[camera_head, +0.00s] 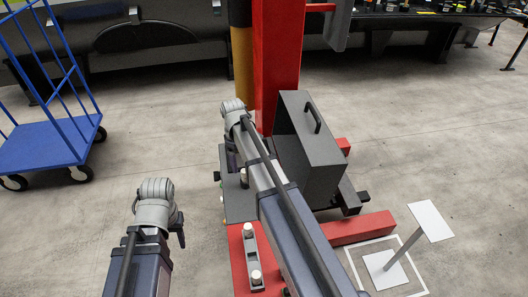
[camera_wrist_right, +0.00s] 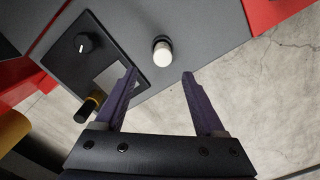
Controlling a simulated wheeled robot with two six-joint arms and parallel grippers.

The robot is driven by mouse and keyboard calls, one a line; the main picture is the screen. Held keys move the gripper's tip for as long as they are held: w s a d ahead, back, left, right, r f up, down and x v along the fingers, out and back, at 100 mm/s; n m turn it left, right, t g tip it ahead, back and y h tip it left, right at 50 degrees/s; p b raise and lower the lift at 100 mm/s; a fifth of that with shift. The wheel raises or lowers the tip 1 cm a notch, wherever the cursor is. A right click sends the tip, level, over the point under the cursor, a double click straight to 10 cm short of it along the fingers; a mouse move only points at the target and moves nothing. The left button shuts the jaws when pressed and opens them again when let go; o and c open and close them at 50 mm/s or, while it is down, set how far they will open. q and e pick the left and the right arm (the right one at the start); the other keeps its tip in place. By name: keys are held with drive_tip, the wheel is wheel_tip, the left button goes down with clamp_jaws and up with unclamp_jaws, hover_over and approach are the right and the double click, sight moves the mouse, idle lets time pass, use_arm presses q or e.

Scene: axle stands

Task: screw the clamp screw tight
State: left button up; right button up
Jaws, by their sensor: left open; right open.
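A short screw-like post with a white cap (camera_wrist_right: 162,50) stands out from a grey plate (camera_wrist_right: 200,28) in the right wrist view. I cannot tell for certain that it is the clamp screw. My right gripper (camera_wrist_right: 160,77) is open, its two dark purple fingers apart, with the white cap just beyond and between the fingertips, not gripped. In the head view my right arm hides most of this spot. My left gripper (camera_head: 178,238) is at the lower left, away from the stand; its fingers are mostly hidden by its wrist.
A dark panel (camera_wrist_right: 112,55) with a black knob (camera_wrist_right: 83,43) and a black-and-yellow handle (camera_wrist_right: 90,105) are close to my right fingers. A red column (camera_head: 277,55), a grey box with a handle (camera_head: 310,150) and a red base (camera_head: 360,228) surround the work. A blue trolley (camera_head: 40,145) stands left.

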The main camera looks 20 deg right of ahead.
drive_tip(key=shift+n, duration=0.7)
drive_tip(key=w+d, duration=0.2)
drive_tip(key=d, duration=0.2)
drive_tip(key=w+d, duration=0.2)
drive_tip(key=d, duration=0.1)
drive_tip(key=w+d, duration=0.2)
drive_tip(key=d, duration=0.2)
drive_tip(key=shift+w+d+r, duration=0.1)
drive_tip(key=shift+d+r, duration=0.2)
drive_tip(key=shift+d, duration=0.05)
wheel_tip(320, 180, down, 8)
drive_tip(key=b, duration=0.7)
drive_tip(key=shift+a+b, duration=0.1)
drive_tip(key=shift+b, duration=0.2)
drive_tip(key=shift+r, duration=0.1)
clamp_jaws()
